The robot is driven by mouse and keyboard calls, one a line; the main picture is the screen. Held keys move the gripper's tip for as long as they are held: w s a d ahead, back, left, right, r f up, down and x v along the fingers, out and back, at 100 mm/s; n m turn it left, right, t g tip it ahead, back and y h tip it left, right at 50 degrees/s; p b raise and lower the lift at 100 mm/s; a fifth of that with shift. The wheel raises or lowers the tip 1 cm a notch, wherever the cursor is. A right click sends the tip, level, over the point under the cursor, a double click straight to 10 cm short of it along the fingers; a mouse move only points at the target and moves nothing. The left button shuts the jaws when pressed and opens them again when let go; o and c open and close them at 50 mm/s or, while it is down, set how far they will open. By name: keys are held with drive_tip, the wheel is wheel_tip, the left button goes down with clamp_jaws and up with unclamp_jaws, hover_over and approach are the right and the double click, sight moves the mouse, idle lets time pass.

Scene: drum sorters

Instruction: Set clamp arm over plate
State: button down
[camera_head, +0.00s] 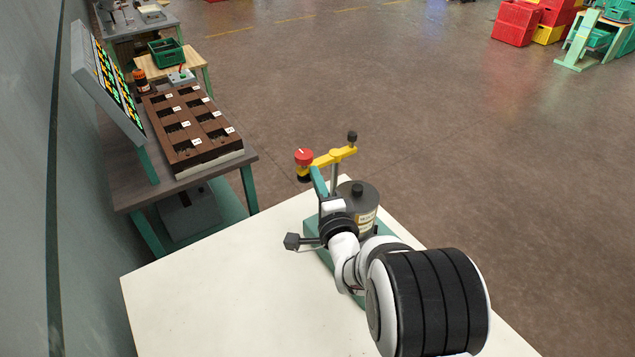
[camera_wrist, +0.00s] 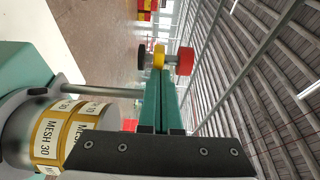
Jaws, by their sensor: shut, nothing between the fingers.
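The clamp arm (camera_head: 336,156) is a yellow bar on top of an upright metal post (camera_head: 334,180), with a red knob (camera_head: 304,156) at its left end and a black knob (camera_head: 352,136) at its right end. It points left, away from the grey drum (camera_head: 368,196) with the dark lid. In the wrist view the yellow bar (camera_wrist: 158,56) is seen nearly end-on beyond my fingertips. My gripper (camera_head: 314,171) is shut and empty; its teal fingers (camera_wrist: 163,80) reach up close to the bar near the red knob. Contact cannot be told. No separate plate can be made out.
The drum stands on a green base (camera_head: 311,228) on a white table (camera_head: 205,300); a dark block on a rod (camera_head: 292,241) sticks out left. A bench at left holds a brown compartment tray (camera_head: 190,130). The table's left part is clear.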

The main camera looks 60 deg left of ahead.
drive_tip(key=s+d, duration=0.7)
drive_tip(key=d, duration=0.4)
drive_tip(key=shift+w, duration=0.1)
